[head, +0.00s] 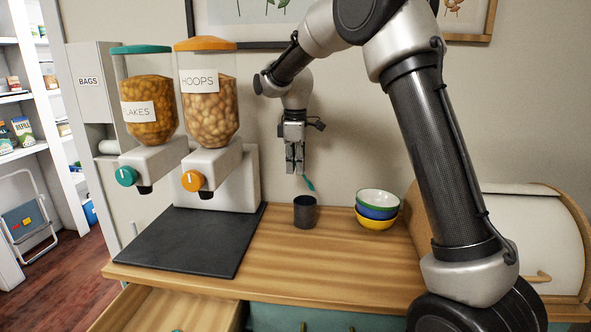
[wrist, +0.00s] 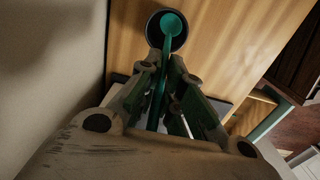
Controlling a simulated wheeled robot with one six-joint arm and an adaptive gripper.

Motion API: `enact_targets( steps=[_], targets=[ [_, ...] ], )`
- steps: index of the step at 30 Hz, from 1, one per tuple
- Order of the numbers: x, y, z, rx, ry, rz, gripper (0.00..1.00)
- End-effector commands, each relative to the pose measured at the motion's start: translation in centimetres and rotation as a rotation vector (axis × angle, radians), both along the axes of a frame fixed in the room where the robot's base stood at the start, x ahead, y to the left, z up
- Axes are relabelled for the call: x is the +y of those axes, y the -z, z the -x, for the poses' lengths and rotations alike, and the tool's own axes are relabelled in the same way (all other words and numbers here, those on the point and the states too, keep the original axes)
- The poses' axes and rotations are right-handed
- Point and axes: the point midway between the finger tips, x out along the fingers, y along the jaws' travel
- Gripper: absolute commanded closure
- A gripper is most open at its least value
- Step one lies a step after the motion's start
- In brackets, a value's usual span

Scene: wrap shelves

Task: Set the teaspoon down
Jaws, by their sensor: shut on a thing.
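The teal teaspoon (head: 309,184) hangs from my gripper (head: 295,172), tilted down to the right in the head view. My gripper is shut on it above the counter. In the wrist view the teaspoon (wrist: 172,28) runs between the fingers (wrist: 163,78), its bowl end seen against the dark opening of the cup. The dark grey cup (head: 305,212) stands upright on the wooden counter, below and slightly right of my gripper. In the wrist view the cup (wrist: 152,37) shows as a round dark opening.
Stacked bowls (head: 377,208) stand right of the cup. Two cereal dispensers (head: 207,160) stand at left behind a dark mat (head: 195,240). A bread bin (head: 535,225) is at the far right. A drawer (head: 170,309) is open below the counter (head: 300,262), whose front is clear.

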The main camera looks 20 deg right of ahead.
Motion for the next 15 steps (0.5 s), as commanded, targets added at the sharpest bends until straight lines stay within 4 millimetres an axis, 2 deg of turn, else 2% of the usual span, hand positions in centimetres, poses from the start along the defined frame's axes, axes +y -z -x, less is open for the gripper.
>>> enact_targets(
  steps=[6,15],
  targets=[
    [0.0,-1.9,0.0,0.000,0.000,0.000,1.00],
    [0.0,-2.2,0.0,0.001,0.000,0.001,1.00]
  ],
)
